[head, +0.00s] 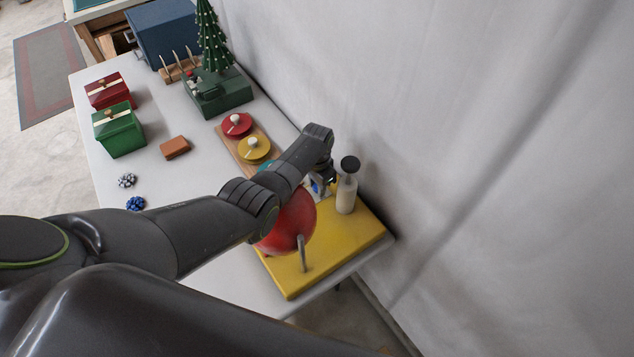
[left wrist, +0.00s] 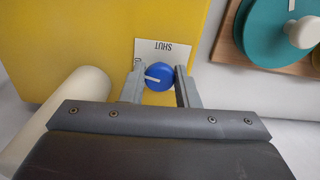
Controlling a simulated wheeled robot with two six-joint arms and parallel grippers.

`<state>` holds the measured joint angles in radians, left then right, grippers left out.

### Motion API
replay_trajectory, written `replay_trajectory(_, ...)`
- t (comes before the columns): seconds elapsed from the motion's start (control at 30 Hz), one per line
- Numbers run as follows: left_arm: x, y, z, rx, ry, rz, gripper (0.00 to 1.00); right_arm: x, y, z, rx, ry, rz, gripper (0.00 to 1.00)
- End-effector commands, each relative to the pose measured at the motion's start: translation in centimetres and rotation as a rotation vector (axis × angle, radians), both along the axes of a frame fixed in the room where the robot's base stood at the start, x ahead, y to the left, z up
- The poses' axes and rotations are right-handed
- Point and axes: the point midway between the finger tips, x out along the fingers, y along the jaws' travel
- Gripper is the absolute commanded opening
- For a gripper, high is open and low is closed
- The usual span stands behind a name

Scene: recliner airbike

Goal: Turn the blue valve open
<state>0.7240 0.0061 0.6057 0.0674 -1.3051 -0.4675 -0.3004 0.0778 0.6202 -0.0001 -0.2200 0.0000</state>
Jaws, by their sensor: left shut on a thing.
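The blue valve (left wrist: 161,76) is a round blue knob with a white pointer line, which lies toward the left in the left wrist view. A white label reading SHUT (left wrist: 176,48), upside down there, sits beside it on the yellow base (left wrist: 90,40). My left gripper (left wrist: 160,80) is shut on the valve, one finger on each side. In the head view my left gripper (head: 324,184) is at the back of the yellow base (head: 340,252), with the valve (head: 316,187) only partly showing. My right gripper is not in view.
A red ball-like thing (head: 290,222) and a white post with a black top (head: 347,192) stand on the base close to my arm. A wooden board (head: 241,152) with red and yellow discs, gift boxes (head: 118,130) and a small tree (head: 213,40) stand further along the table.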

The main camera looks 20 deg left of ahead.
Motion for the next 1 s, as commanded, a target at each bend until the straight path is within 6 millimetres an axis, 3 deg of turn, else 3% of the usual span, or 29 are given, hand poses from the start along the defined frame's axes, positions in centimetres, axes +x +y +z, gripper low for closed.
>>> replay_trajectory(0.4, 0.07, 0.0, 0.14, 0.001, -0.002, 0.197, 0.05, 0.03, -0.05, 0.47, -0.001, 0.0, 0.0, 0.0)
replay_trajectory(0.97, 0.1, -0.01, 0.12, 0.001, -0.003, 0.227, 0.05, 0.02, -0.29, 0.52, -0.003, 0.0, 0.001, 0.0)
replay_trajectory(1.0, 0.1, -0.01, 0.12, 0.001, -0.003, 0.227, 0.31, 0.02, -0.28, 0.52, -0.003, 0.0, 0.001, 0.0)
